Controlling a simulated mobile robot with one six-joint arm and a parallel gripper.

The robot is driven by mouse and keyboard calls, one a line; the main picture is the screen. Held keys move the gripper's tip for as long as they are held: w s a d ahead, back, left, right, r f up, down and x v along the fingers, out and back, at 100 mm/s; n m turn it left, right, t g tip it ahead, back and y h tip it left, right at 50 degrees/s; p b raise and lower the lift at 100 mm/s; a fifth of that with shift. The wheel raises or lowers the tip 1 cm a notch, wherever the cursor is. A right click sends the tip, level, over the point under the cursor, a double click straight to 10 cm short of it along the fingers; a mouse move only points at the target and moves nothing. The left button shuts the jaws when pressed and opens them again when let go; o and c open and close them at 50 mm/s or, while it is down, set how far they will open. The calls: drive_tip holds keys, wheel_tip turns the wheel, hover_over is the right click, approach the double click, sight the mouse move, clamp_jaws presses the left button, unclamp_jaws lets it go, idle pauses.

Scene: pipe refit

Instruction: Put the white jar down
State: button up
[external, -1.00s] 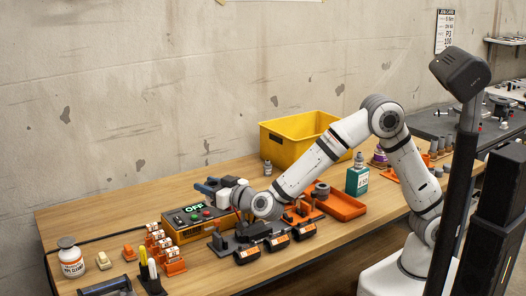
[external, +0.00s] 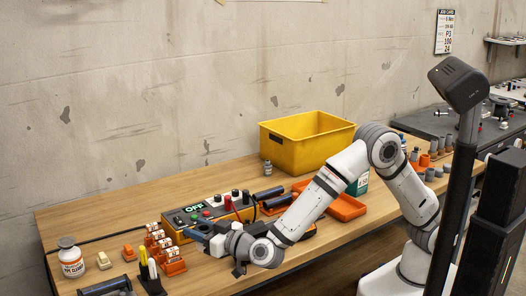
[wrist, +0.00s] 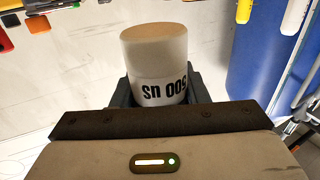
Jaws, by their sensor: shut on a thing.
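My gripper (external: 197,236) is in front of the orange control box in the external view, low over the front part of the bench. In the wrist view, my gripper (wrist: 160,97) is shut on a white jar (wrist: 157,62). The jar is a pale cylinder with a tan end and dark lettering that appears upside down. In the external view the held jar cannot be made out. I cannot tell whether it touches the bench.
The orange control box (external: 183,219) stands behind my gripper. A holder with yellow and white handles (external: 151,278) and orange blocks (external: 173,267) stand to its left. Another white jar (external: 72,264) is at far left. A yellow bin (external: 300,147) is at the back.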

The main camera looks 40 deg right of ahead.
wheel_tip(320, 180, down, 8)
drive_tip(key=shift+r+b, duration=0.1)
drive_tip(key=shift+b, duration=0.4)
drive_tip(key=shift+f, duration=0.2)
drive_tip(key=o, duration=1)
drive_tip(key=v, duration=0.7)
drive_tip(key=shift+r, duration=0.1)
drive_tip(key=shift+o, duration=0.4)
drive_tip(key=shift+s+d, duration=0.15)
drive_tip(key=shift+s, duration=0.25)
